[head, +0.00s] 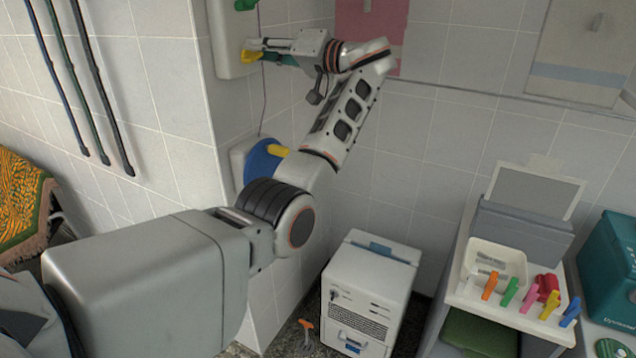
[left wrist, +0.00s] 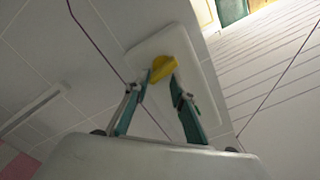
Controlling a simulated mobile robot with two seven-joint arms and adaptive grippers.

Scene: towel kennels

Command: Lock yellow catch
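The yellow catch (head: 250,56) sits on a white wall-mounted panel (head: 228,38) at the upper left of the head view. It also shows in the left wrist view (left wrist: 163,67), tilted. My left gripper (head: 262,51) reaches it from the right. In the left wrist view its two green-padded fingertips lie one on each side of the yellow catch, with little or no gap, so it looks shut on the catch. The catch's far side and base are partly hidden. My right gripper is not in view.
A green part (head: 245,4) sits higher on the panel. Below is a blue round fitting with a yellow handle (head: 280,151). A white cabinet (head: 368,290) stands on the floor, and a cart with a tray (head: 470,262) and coloured clips stands right. Dark poles (head: 88,80) hang left.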

